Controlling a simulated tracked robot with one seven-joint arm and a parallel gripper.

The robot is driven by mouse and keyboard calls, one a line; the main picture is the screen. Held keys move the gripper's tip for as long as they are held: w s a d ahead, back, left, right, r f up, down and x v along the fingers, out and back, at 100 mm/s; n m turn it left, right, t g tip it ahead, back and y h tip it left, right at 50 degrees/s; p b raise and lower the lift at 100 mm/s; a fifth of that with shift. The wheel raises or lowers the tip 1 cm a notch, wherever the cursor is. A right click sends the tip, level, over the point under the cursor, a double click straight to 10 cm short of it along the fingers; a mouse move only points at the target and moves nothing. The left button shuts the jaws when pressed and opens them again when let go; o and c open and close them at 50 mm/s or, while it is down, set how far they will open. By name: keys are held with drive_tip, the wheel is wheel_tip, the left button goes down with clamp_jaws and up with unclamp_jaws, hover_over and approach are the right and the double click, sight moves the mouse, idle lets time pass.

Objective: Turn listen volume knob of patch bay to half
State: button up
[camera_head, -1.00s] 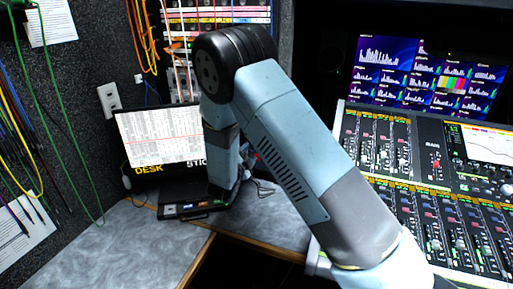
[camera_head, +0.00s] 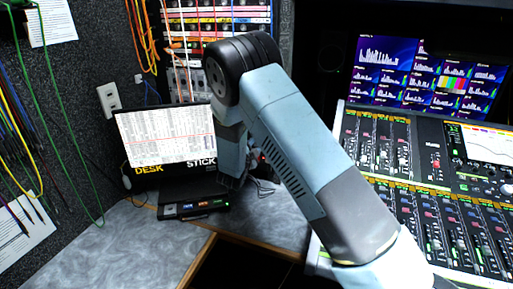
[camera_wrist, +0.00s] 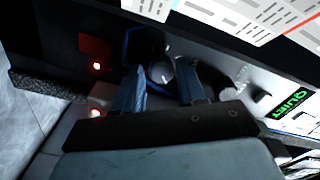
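In the wrist view, a round dark knob with a pale face (camera_wrist: 161,71) lies between the tips of my gripper (camera_wrist: 160,82). My fingers are apart, one on each side of it, and I cannot tell whether they touch it. The knob's setting is too dark to read. A second pale knob-like part (camera_wrist: 236,82) is to the right. In the head view, my gripper (camera_head: 232,180) points down near the back of the desk, and my arm hides what is behind it. A patch panel with labelled rows and cables (camera_head: 215,14) stands at the back.
Two red lights, including one left of my fingers (camera_wrist: 96,66), show on the panel. A screen (camera_head: 165,135) and a low black box (camera_head: 194,204) sit left of my gripper. The mixing console (camera_head: 400,150) fills the right. The left desk (camera_head: 150,250) is clear.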

clamp_jaws()
drive_tip(key=shift+s+f, duration=0.1)
drive_tip(key=shift+a+f, duration=0.1)
drive_tip(key=shift+f, duration=0.05)
idle(1.0)
drive_tip(key=shift+s, duration=0.1)
unclamp_jaws()
drive_tip(key=o, duration=0.3)
drive_tip(key=shift+r, duration=0.2)
